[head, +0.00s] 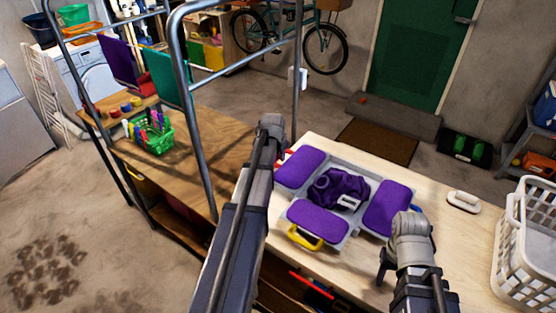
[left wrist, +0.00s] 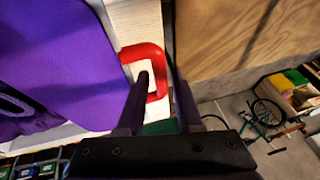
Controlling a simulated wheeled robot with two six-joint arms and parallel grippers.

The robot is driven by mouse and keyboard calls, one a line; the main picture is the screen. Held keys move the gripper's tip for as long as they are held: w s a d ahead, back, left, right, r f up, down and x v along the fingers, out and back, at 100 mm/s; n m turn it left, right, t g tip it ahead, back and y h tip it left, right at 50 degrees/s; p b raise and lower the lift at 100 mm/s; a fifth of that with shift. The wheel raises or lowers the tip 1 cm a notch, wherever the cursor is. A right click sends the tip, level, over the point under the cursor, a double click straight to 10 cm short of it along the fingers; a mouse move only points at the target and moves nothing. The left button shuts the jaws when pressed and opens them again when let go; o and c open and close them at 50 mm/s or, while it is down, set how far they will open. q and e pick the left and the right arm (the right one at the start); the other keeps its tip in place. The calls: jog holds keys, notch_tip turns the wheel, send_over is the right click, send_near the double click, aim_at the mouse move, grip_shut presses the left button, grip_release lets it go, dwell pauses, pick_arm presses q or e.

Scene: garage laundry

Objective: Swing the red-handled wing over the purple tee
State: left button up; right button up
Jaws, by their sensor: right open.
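A grey folding board with purple-padded wings lies on the pale table. The red-handled wing (head: 300,167) lies flat at the board's left; its red handle (left wrist: 158,57) shows clearly in the left wrist view. The purple tee (head: 338,187) lies bunched in the middle, with a small pale patch on it. My left gripper (left wrist: 161,82) is open at the handle, one finger inside the loop and one outside, the bar between them; contact is unclear. My left arm hides these fingers in the head view. My right gripper (head: 383,264) is open and empty beside the board's near right side.
The right wing (head: 388,208) and the front wing (head: 318,222), with a yellow handle (head: 305,239), lie flat. A white brush-like object (head: 463,201) and a white basket (head: 508,262) are at the right. A metal frame (head: 206,170) stands at the left.

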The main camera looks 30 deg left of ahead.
pick_arm(q)
grip_shut()
dwell(0.3)
dwell(1.2)
